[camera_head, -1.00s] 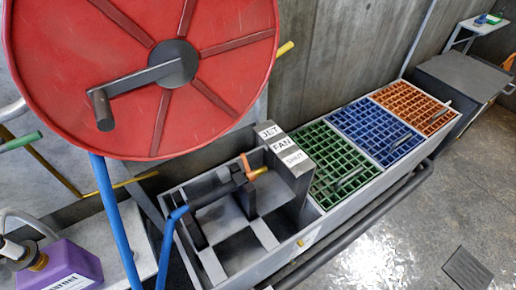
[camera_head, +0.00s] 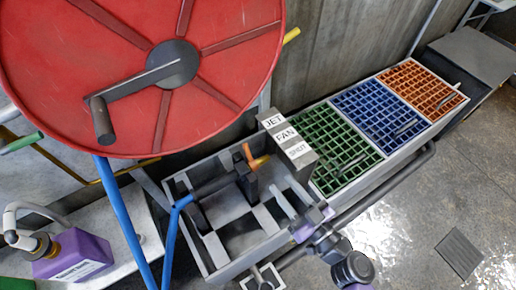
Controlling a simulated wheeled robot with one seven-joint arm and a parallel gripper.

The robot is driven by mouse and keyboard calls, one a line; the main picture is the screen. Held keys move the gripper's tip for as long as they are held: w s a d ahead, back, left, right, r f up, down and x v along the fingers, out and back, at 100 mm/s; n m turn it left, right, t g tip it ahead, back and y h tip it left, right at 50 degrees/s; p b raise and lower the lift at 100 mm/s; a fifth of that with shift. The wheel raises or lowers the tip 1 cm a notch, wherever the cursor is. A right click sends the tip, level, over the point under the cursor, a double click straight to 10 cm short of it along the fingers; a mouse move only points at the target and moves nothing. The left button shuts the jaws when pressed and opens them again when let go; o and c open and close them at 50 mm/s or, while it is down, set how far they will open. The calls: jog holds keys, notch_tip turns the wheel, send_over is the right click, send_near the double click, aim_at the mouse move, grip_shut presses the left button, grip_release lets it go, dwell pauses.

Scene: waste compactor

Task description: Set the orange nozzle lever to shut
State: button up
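The orange nozzle lever (camera_head: 247,154) stands up, leaning slightly left, on the dark nozzle body (camera_head: 245,182) above the grey trough. A yellow-orange nozzle tip (camera_head: 260,163) sticks out beside it to the right. A block with JET, FAN and SHUT labels (camera_head: 286,137) stands right of the lever. The lever's top is on the JET side, though its exact setting is hard to tell. My gripper (camera_head: 283,190) is over the trough, lower right of the lever and apart from it. Its two grey fingers look spread with nothing between them.
A big red reel (camera_head: 150,75) with a crank fills the upper left. A blue hose (camera_head: 174,235) runs to the nozzle. Green (camera_head: 335,155), blue and orange grid bins line up to the right. A purple jug (camera_head: 75,257) stands lower left.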

jog(key=g+y, duration=0.1)
send_near(249, 152)
jog(key=shift+n, duration=0.3)
jog(key=shift+b+x, duration=0.65)
jog(key=shift+x, duration=3.7)
grip_shut()
